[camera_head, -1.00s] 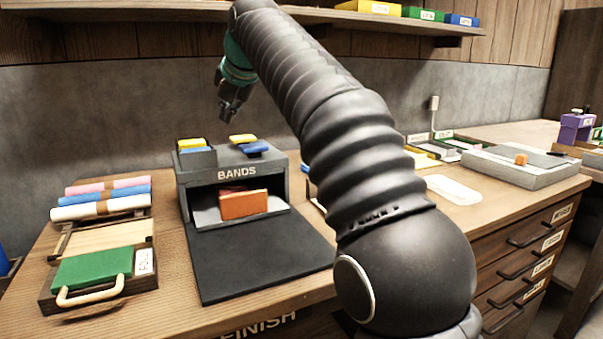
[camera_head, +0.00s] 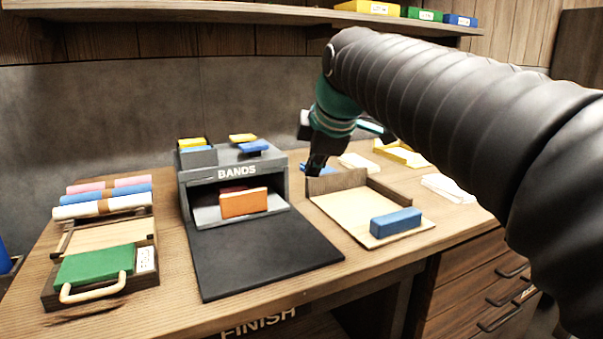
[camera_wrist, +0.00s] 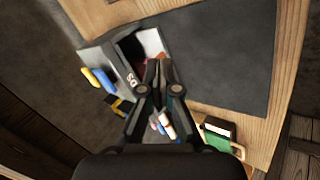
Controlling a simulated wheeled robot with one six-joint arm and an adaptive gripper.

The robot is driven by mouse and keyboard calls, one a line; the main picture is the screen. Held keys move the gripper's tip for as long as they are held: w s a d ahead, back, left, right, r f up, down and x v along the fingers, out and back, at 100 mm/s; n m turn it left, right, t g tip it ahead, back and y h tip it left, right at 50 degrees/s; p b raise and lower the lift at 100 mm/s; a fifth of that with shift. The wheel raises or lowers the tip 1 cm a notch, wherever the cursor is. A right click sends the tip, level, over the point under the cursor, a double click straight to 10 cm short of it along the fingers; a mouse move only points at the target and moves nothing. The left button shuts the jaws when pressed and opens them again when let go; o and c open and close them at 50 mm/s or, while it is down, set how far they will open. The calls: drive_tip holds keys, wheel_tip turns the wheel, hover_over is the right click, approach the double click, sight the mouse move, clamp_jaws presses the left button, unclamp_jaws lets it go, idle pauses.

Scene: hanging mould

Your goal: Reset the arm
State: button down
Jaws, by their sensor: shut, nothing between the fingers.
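My gripper (camera_head: 317,164) hangs in the air above the bench, to the right of the grey BANDS box (camera_head: 235,173). Its fingers are shut with nothing between them. In the wrist view my gripper (camera_wrist: 158,68) points down, with the BANDS box (camera_wrist: 98,60) below and beyond the fingertips. My dark ribbed arm reaches in from the right of the head view and hides part of the bench and wall there.
An orange block (camera_head: 244,203) sits in the BANDS box opening, with a black mat (camera_head: 260,260) in front. A wooden tray (camera_head: 350,215) holds a blue block (camera_head: 396,222). A green block (camera_head: 95,265) and rolled cloths (camera_head: 103,205) lie left. A shelf (camera_head: 270,12) runs above.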

drive_tip(key=s+d+f+m+h, duration=0.1)
drive_tip(key=s+d+f+m, duration=0.5)
drive_tip(key=s+f+m, duration=0.3)
drive_tip(key=s+d+f+m+g+h, duration=0.1)
drive_tip(key=s+d+f+m, duration=0.6)
drive_tip(key=s+f, duration=0.7)
drive_tip(key=f+m, duration=0.1)
drive_tip(key=m, duration=0.1)
drive_tip(key=shift+s+d+f+m+g, duration=0.2)
drive_tip(key=shift+s+f+m+g, duration=0.1)
drive_tip(key=shift+s+f+m, duration=0.1)
